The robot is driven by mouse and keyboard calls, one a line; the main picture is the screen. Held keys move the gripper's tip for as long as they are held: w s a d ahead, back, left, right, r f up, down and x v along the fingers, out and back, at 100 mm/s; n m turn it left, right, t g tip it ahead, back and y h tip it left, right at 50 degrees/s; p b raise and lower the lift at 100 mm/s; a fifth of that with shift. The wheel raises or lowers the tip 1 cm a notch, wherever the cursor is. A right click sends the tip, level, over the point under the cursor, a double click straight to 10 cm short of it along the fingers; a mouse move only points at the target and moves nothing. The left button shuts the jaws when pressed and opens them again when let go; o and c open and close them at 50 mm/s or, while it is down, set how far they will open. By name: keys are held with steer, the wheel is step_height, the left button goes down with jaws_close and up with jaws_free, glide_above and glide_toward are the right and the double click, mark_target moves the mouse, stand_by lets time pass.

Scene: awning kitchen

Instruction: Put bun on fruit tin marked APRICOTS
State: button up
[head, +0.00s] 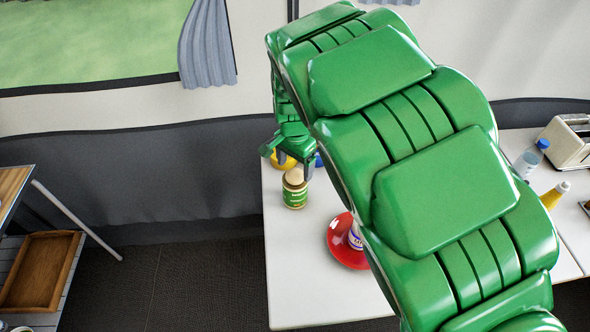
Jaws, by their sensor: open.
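A fruit tin (294,195) with a green and yellow label stands upright on the white table, near its left edge. Its lettering is too small to read. A round tan bun (294,176) appears to rest on top of the tin. My green gripper (287,158) is open, with its fingers just above and behind the bun from this view. It looks apart from the bun, but the exact gap is hard to tell.
A red plate (338,250) holds a tin (355,236), partly hidden by my arm. Something yellow (281,161) and something blue (319,160) show behind my gripper. A bottle (532,158), a yellow bottle (554,196) and a toaster (568,143) stand right. The table's front left is clear.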

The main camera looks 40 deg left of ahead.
mark_target(295, 173)
step_height(295, 173, up, 9)
steer(key=shift+r, duration=0.2)
stand_by(0.3)
